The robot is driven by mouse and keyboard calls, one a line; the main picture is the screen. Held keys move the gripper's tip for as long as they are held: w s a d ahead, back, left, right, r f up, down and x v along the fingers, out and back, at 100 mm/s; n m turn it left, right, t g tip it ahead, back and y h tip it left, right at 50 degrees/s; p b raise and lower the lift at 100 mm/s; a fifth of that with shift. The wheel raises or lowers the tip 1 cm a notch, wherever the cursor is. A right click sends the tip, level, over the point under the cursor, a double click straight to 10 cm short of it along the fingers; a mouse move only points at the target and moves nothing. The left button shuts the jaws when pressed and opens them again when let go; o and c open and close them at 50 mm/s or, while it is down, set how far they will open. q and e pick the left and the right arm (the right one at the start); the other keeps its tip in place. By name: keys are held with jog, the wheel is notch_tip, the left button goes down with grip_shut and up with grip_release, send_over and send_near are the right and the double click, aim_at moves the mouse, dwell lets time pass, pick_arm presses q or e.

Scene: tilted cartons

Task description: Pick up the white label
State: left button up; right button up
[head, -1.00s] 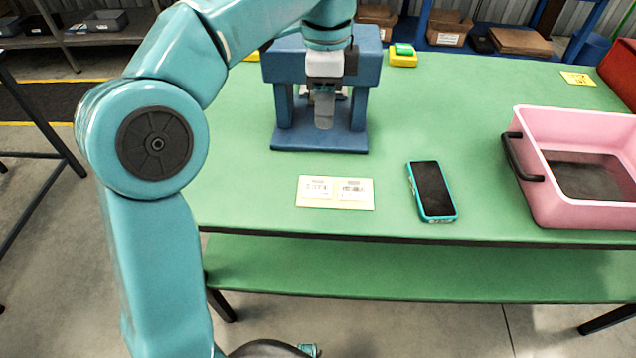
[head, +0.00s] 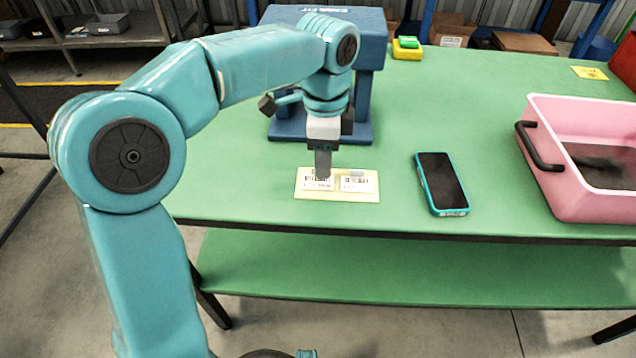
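Two white labels with dark print lie side by side on a pale yellow backing sheet (head: 337,197) near the table's front edge. The left white label (head: 313,185) is partly covered by my gripper's fingers. The right white label (head: 357,184) is clear, apart from a small raised-looking strip at its top. My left gripper (head: 323,174) points down over the left label, its fingertips at or just above it; I cannot tell if they touch. The fingers show edge-on, so their opening is hidden. My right gripper is not in view.
A phone in a teal case (head: 442,184) lies right of the sheet. A pink crate (head: 570,195) with a black handle stands at the right. A blue stand (head: 365,95) is behind my gripper. The green table (head: 430,110) is clear between them.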

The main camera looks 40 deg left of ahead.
pick_arm(q)
jog(key=shift+f, duration=0.8)
grip_shut()
jog(key=shift+r, duration=0.15)
